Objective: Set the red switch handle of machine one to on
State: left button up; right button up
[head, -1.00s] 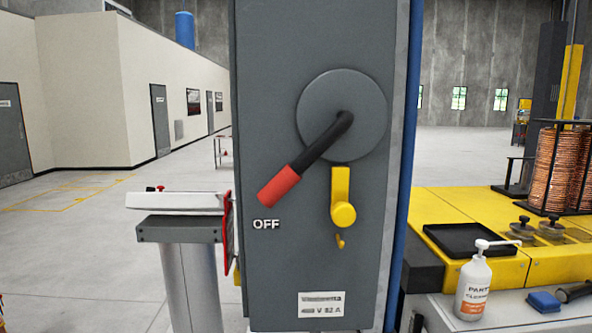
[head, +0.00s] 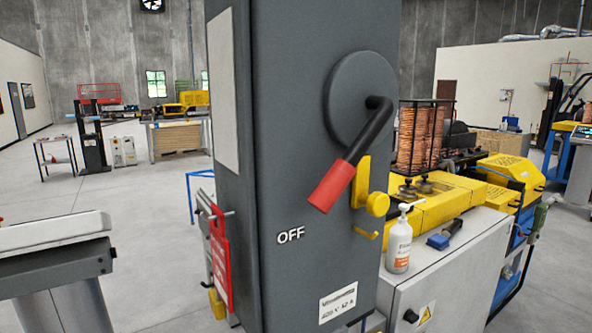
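The switch handle is a black bent lever with a red grip (head: 332,187), on a round grey disc (head: 350,100) on the front of a tall grey cabinet (head: 290,130). The handle slants down and to the left, its red end above the white word OFF (head: 290,235). A yellow latch piece (head: 368,195) with a round knob sits just right of the grip, with a small yellow hook below it. Neither of my grippers shows in the head view.
A red tag (head: 220,265) hangs on the cabinet's left side. A grey-white console (head: 55,245) stands at the lower left. A white pump bottle (head: 399,245) and yellow machinery (head: 450,205) stand to the right. Open floor lies left of the cabinet.

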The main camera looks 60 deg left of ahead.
aim_at(338, 179)
jog(key=k+j, duration=0.7)
jog(key=k, duration=0.15)
jog(key=k+j, duration=0.1)
jog(key=j, duration=0.35)
jog(key=i, duration=0.15)
